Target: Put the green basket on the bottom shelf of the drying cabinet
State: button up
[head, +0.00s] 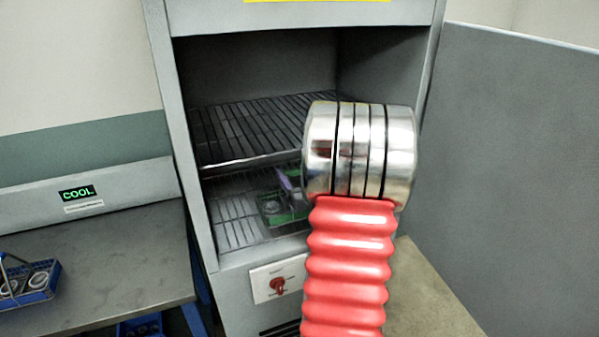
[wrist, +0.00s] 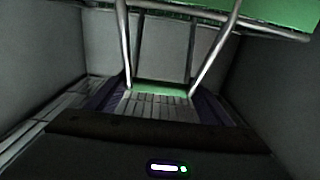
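The drying cabinet (head: 190,150) stands open-fronted ahead, with an upper wire shelf (head: 240,130) and a bottom wire shelf (head: 232,222). The green basket (head: 270,212) appears to sit on the bottom shelf, holding round grey parts; my arm hides its right side. A purple finger of my gripper (head: 288,184) shows just above it. In the wrist view the basket's green rim (wrist: 285,10) is at the top, with metal handle rods running down to a green grip bar (wrist: 160,88). My gripper (wrist: 160,103) has its purple fingers spread apart, one at each side of that bar.
A grey bench (head: 110,260) with a lit COOL sign (head: 77,193) stands at left, with a blue basket (head: 35,282) on it. The cabinet's red switch (head: 278,286) is below the opening. The upper shelf is empty where visible.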

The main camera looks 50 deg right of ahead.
jog(key=o, duration=0.4)
jog(key=shift+o, duration=0.2)
jog(key=shift+r, duration=0.15)
jog(key=v, duration=1.2)
dwell(0.4)
